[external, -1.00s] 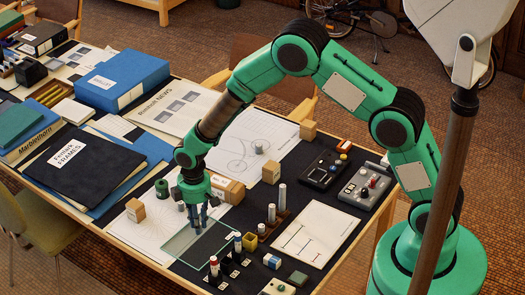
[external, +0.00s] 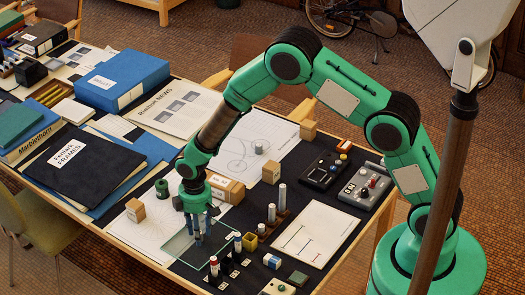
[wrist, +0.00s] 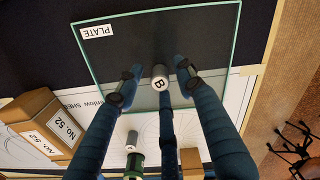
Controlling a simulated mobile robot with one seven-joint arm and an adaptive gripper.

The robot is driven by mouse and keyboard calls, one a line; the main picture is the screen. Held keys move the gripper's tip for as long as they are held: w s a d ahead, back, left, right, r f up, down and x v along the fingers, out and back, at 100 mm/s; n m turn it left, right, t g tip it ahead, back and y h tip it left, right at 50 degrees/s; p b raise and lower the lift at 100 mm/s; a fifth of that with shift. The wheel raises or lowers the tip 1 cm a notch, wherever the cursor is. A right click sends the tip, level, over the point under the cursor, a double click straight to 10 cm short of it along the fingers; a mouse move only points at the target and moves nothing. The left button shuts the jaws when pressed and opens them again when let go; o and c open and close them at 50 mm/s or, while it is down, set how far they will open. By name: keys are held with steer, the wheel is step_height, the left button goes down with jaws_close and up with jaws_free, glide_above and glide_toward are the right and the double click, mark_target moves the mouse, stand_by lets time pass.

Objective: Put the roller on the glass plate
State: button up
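The glass plate (wrist: 215,35) is a clear square pane with a greenish edge and a PLATE label. It lies on the black mat and also shows in the external view (external: 178,250). A small grey cylinder with a white end marked B (wrist: 159,80), apparently the roller, appears to stand on end on the plate. My gripper (wrist: 160,78) has its blue fingers spread around this roller, with visible gaps at the sides. In the external view my gripper (external: 199,238) is low over the plate, and its fingers hide the roller.
Lettered, colour-capped cylinders (external: 214,266) stand right beside the plate's near-right side. A No. 52 carton (external: 224,189) and silver cylinders (external: 282,196) stand behind and to the right. A small wooden block (external: 135,210) and green spool (external: 161,188) are to the left.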

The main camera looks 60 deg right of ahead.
steer(key=shift+r, duration=0.15)
step_height(320, 180, up, 12)
steer(key=p, duration=0.2)
stand_by(0.6)
stand_by(0.6)
